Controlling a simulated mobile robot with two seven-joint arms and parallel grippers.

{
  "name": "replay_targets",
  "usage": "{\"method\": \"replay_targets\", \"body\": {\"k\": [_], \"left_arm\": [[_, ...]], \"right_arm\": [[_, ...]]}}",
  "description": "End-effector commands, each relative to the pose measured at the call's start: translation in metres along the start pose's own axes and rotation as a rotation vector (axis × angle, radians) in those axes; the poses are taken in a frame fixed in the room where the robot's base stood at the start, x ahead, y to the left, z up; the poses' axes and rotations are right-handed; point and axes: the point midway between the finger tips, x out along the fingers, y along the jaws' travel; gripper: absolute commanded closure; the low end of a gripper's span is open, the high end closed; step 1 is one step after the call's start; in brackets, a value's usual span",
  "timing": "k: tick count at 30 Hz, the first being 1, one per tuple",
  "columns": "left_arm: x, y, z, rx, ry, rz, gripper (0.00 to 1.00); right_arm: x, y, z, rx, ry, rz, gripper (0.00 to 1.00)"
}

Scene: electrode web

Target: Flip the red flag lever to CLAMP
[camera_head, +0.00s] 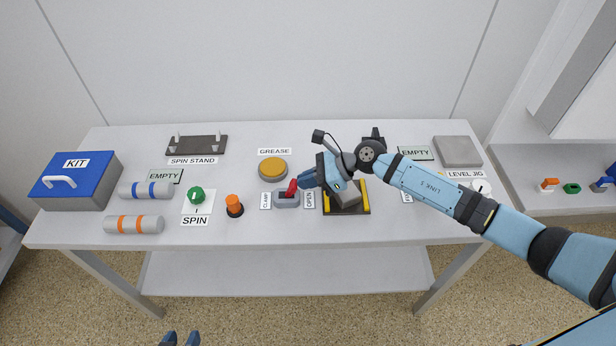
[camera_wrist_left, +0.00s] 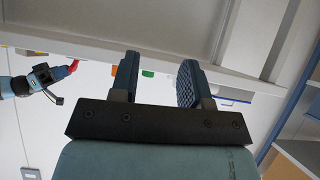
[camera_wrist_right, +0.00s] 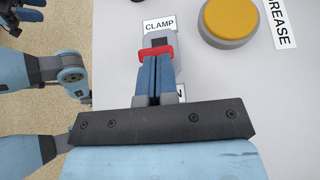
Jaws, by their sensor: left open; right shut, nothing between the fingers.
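The red flag lever (camera_head: 291,186) stands on a small grey base (camera_head: 287,199) between the CLAMP label (camera_head: 265,200) on its left and the OPEN label (camera_head: 309,199) on its right. It leans slightly toward OPEN. My right gripper (camera_head: 302,180) is shut and empty, its tips at the lever's OPEN side. In the right wrist view the closed fingertips (camera_wrist_right: 156,60) meet or nearly meet the red bar (camera_wrist_right: 156,53); contact is hard to tell. The CLAMP label (camera_wrist_right: 158,25) lies beyond; the OPEN label is mostly hidden. My left gripper (camera_head: 181,338) is open and empty, before the table.
A yellow-edged block fixture (camera_head: 360,208) lies partly under my right wrist. The yellow GREASE button (camera_head: 272,168) is behind the lever. An orange knob (camera_head: 234,204) and green SPIN dial (camera_head: 197,194) are left of it. The table's front strip is clear.

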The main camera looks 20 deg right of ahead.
Motion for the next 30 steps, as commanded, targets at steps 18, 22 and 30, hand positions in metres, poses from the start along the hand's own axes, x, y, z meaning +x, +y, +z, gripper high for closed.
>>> {"method": "replay_targets", "body": {"k": [18, 22, 30], "left_arm": [[-0.041, 0.001, -0.045, 0.049, 0.013, -0.004, 0.57], [-0.048, 0.002, -0.054, 0.048, 0.01, -0.004, 0.57], [-0.05, 0.002, -0.059, 0.047, 0.015, -0.004, 0.57]], "right_arm": [[0.01, -0.001, 0.033, -0.006, 0.34, 0.0, 1.0], [0.018, 0.0, 0.036, -0.005, 0.451, 0.0, 1.0], [0.032, 0.0, 0.039, -0.003, 0.632, -0.001, 1.0]]}}
